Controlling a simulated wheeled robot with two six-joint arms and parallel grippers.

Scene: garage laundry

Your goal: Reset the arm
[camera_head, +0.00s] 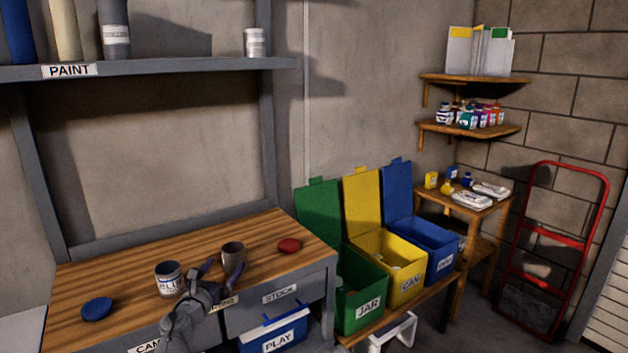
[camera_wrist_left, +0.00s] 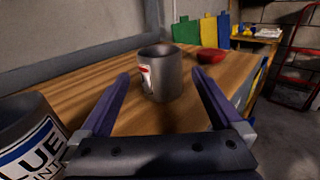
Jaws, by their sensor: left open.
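My left gripper (camera_head: 216,268) is over the wooden workbench (camera_head: 130,255), with its fingers spread and nothing between them. In the left wrist view the open fingers (camera_wrist_left: 164,85) point toward a grey can (camera_wrist_left: 160,75) with a partly seen red and white label. That can (camera_head: 233,252) stands upright on the bench just beyond the fingertips in the head view. A can labelled BLUE (camera_head: 168,279) stands upright to the left of the gripper; it also shows large at the lower left of the left wrist view (camera_wrist_left: 28,140). My right gripper is not in view.
A blue lid (camera_head: 97,309) lies at the bench's left and a red lid (camera_head: 289,245) at its right. Green (camera_head: 362,303), yellow (camera_head: 407,285) and blue (camera_head: 441,262) bins stand open to the right. A paint shelf (camera_head: 180,67) hangs above. A red hand truck (camera_head: 556,240) leans at far right.

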